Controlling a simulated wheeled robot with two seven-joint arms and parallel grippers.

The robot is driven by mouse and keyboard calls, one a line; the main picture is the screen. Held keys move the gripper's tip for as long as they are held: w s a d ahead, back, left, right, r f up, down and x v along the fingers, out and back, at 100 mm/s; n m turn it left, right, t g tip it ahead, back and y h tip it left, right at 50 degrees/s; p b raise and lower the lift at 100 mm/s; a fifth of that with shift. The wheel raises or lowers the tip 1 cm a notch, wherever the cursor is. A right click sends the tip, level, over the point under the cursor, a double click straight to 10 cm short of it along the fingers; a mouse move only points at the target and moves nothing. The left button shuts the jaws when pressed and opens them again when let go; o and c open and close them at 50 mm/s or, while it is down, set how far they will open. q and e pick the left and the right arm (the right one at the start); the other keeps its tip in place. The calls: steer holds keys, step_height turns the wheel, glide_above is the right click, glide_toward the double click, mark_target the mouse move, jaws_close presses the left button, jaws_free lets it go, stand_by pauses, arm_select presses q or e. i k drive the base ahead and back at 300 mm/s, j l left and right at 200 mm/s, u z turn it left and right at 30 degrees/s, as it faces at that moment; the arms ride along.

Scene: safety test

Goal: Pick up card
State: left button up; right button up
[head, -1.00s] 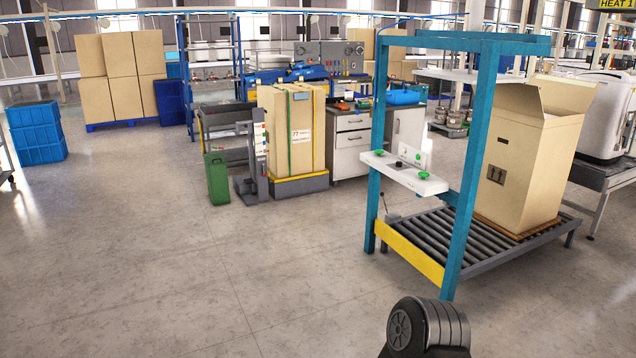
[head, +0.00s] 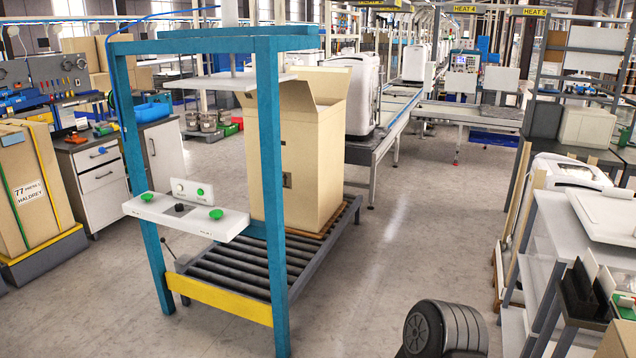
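I cannot make out for certain which thing is the card. A black holder (head: 580,296) at the lower right has thin white upright pieces (head: 590,264) that look like cards or panels, too small to tell.
The blue frame (head: 270,180) stands over a roller conveyor (head: 225,275) bearing an open cardboard box (head: 320,160). A grey-white shelf rack (head: 540,290) stands at the right. Clear floor (head: 425,225) lies between conveyor and rack. A wrapped carton (head: 25,190) is at the left.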

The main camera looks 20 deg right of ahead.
mark_target(590, 264)
steer(key=i+l+z, duration=0.25)
steer(key=i, duration=0.25)
steer(key=i+z, duration=0.2)
steer(key=i, duration=0.35)
steer(key=i+l+z, duration=0.4)
steer(key=l, duration=0.3)
steer(key=i+l+z, duration=0.4)
steer(key=l, duration=0.2)
steer(key=i, duration=0.05)
